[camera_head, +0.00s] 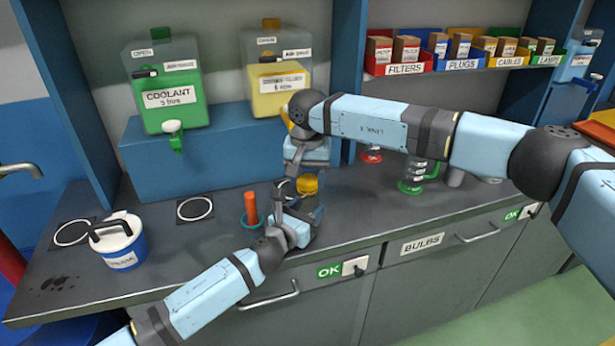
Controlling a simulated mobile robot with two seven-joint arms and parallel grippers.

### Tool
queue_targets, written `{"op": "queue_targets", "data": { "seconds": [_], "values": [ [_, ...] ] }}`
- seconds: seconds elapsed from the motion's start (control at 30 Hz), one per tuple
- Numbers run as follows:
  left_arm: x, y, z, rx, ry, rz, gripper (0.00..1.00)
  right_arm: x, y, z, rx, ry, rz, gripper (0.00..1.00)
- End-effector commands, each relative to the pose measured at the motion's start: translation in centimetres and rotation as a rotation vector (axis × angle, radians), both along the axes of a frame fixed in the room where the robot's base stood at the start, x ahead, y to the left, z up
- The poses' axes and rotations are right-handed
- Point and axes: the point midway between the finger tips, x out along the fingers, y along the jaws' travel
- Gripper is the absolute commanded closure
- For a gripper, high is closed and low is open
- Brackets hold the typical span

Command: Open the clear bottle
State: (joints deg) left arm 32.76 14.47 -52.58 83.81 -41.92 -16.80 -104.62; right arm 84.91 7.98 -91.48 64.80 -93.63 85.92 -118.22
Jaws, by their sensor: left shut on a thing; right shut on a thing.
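My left gripper (285,202) reaches in low over the counter. My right gripper (293,178) points down just above it, and the two nearly meet. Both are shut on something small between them. What they hold is mostly hidden by the grippers, so I cannot make out the clear bottle's body or cap for certain. A yellow round thing (308,184) shows just right of the grippers, partly hidden; I cannot tell whether it belongs to the bottle.
An orange-red upright thing (251,208) stands close left of the grippers. A white-lidded blue bucket (122,250) is farther left. Green (168,98) and yellow (281,92) tanks stand behind on a blue ledge (205,160). A green-based jug (413,175) is right.

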Motion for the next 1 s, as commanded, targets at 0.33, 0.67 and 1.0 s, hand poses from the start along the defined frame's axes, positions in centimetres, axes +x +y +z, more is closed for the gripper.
{"op": "queue_targets", "data": {
  "seconds": [0.33,0.67,1.0],
  "values": [
    [0.0,0.0,-0.1,0.001,0.001,0.001,1.00,0.0,0.0,0.0,0.000,0.000,-0.001,0.78],
    [0.0,0.0,0.0,0.001,0.001,0.000,1.00,0.0,0.0,0.2,0.000,0.000,-0.002,0.78],
    [0.0,0.0,0.0,0.001,0.000,0.001,1.00,0.0,0.0,1.3,0.000,0.000,-0.002,0.78]
  ]
}}
